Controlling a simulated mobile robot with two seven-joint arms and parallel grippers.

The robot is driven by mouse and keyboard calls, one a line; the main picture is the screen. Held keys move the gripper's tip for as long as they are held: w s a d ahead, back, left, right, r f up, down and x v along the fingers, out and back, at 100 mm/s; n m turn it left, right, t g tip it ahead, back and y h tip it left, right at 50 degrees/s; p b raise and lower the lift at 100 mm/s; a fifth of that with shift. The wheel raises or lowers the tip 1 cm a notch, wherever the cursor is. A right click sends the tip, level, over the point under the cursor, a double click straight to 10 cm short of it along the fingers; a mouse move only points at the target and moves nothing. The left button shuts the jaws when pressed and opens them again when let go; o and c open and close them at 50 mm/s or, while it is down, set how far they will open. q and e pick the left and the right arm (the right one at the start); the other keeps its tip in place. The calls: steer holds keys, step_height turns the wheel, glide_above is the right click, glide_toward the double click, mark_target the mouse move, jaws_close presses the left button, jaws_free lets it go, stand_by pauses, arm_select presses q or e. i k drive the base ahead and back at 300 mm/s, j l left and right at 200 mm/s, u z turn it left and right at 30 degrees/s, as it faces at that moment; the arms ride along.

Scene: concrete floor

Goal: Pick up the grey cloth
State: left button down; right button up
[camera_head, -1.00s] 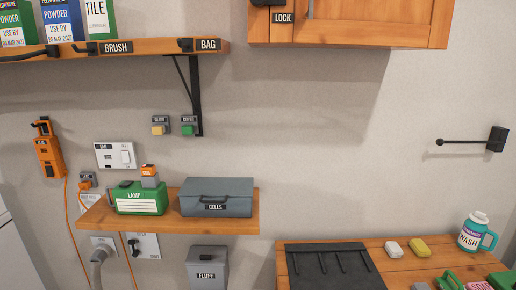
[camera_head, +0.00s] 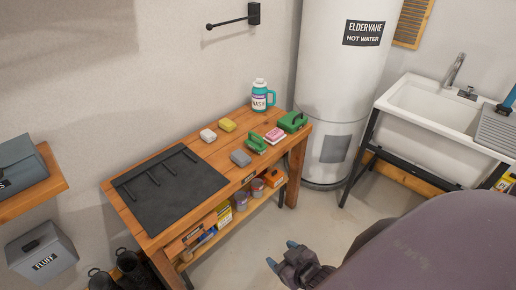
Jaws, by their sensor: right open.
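A small grey folded item (camera_head: 240,158), which looks like the grey cloth, lies on the wooden workbench (camera_head: 138,216) right of the black mat. It is too small to tell its material for certain. My right gripper (camera_head: 281,254) is low in front of the bench, over the floor, with its fingers apart and nothing between them. It is well away from the grey item. My left gripper is out of view.
Around the grey item are a white block (camera_head: 208,135), a yellow sponge (camera_head: 227,125), green brushes (camera_head: 256,143), a pink item (camera_head: 274,135) and a teal WASH bottle (camera_head: 261,97). A water heater (camera_head: 335,90) and sink (camera_head: 430,110) stand right. Floor before the bench is clear.

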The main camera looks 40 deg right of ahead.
mark_target(238, 156)
steer(key=z, duration=0.95)
